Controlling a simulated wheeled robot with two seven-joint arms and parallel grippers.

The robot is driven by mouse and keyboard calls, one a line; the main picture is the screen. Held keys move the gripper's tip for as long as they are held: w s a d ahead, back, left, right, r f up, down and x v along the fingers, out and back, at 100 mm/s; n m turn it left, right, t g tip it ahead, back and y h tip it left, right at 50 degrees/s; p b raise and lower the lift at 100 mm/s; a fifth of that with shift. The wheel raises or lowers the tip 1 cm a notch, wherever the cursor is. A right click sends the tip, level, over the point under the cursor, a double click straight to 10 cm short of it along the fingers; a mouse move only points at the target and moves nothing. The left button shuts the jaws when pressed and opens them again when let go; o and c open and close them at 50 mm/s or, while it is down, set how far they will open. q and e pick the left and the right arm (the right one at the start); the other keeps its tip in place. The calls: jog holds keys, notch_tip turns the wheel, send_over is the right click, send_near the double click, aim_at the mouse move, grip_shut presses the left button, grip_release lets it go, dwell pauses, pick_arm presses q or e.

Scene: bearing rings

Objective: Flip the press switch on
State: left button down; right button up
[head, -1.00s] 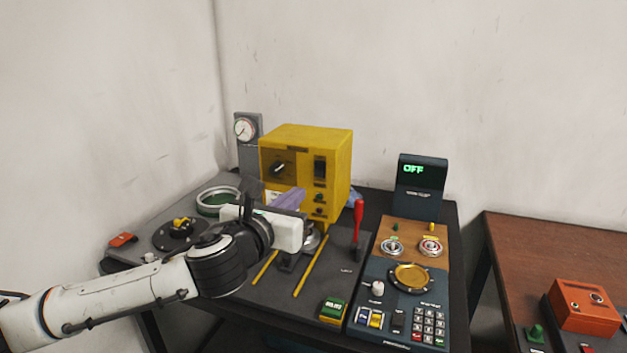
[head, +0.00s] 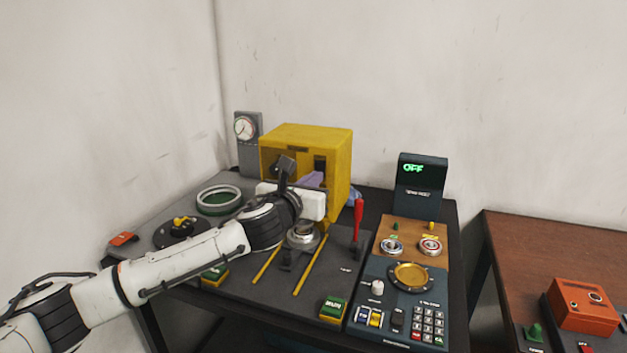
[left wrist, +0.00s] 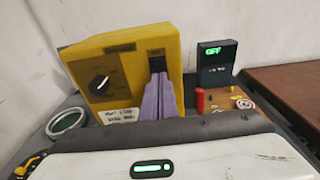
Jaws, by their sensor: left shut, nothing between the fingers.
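The yellow press box (head: 310,140) stands at the back of the dark table. A black switch (head: 320,163) sits high on the right of its front; its top also shows in the left wrist view (left wrist: 156,61). My left gripper (head: 314,178) has purple fingers, shut and empty, in front of the box just below the switch. In the left wrist view the closed fingertips (left wrist: 158,76) overlap the lower part of the switch; I cannot tell whether they touch it. My right gripper is not in view.
A display reading OFF (head: 422,170) stands at the back right. A red-handled lever (head: 358,215) rises right of my left gripper. A metal ring piece (head: 303,233) sits below my wrist. A green ring (head: 219,200) and a dial gauge (head: 246,129) are at left.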

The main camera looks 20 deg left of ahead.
pick_arm(q)
jog(key=shift+w+f+t, duration=0.1)
jog(key=shift+w+t, duration=0.1)
jog(key=shift+t, duration=0.4)
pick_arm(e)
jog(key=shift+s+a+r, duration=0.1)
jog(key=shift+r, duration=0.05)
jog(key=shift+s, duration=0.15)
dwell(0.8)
pick_arm(q)
jog(key=shift+r, duration=0.2)
